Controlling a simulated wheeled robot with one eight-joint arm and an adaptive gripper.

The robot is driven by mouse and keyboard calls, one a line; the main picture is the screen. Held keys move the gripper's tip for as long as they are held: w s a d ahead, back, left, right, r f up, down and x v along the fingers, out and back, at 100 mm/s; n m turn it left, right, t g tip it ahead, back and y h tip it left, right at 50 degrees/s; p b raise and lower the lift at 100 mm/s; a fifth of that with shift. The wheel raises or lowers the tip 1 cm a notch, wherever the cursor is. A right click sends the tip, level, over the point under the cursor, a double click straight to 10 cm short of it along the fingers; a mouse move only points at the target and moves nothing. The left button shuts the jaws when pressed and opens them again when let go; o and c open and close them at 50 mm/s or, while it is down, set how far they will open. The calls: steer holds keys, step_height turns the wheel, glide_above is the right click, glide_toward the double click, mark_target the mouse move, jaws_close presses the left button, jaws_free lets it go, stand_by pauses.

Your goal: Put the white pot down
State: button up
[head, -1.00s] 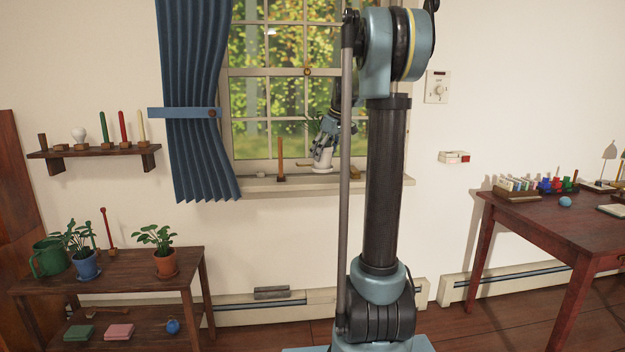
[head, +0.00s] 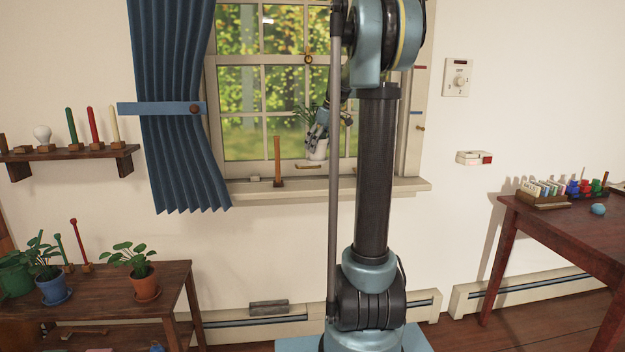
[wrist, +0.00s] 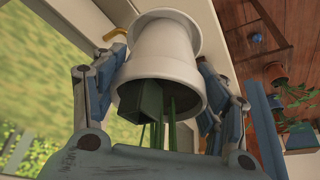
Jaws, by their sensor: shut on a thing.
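The white pot (head: 317,150) hangs in front of the window, above the sill (head: 400,187) and apart from it. A green plant (head: 306,114) shows at its top, partly behind my gripper. My gripper (head: 318,137) is shut on the pot, reaching it from above. In the wrist view the white pot (wrist: 163,58) fills the space between the two fingers of my gripper (wrist: 160,85), with green stems at its near rim. My arm's column hides part of the sill to the right of the pot.
An orange candle (head: 277,157) stands on the sill left of the pot. A brass handle (head: 311,166) is on the window frame just below the pot. The blue curtain (head: 178,110) hangs at the left. A plant table (head: 170,280) stands below.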

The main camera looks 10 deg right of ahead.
steer(key=shift+d+f, duration=0.15)
steer(key=shift+f, duration=4.5)
steer(key=o, duration=1.8)
steer(key=shift+f, duration=0.1)
steer(key=shift+c, duration=0.2)
steer(key=v, duration=1.2)
steer(key=s+a+f+m+h, duration=0.15)
steer(key=s+f, duration=0.35)
steer(key=s, duration=0.6)
steer(key=s+a+f+m, duration=0.2)
steer(key=s+f+m, duration=0.15)
steer(key=s, duration=0.85)
steer(key=s+f+m+h, duration=0.1)
steer(key=s+f+m, duration=0.2)
steer(key=s+f, duration=1.4)
steer(key=shift+s+d+f+m+g+h, duration=0.35)
steer(key=shift+s+m+g, duration=0.05)
steer(key=shift+s, duration=0.15)
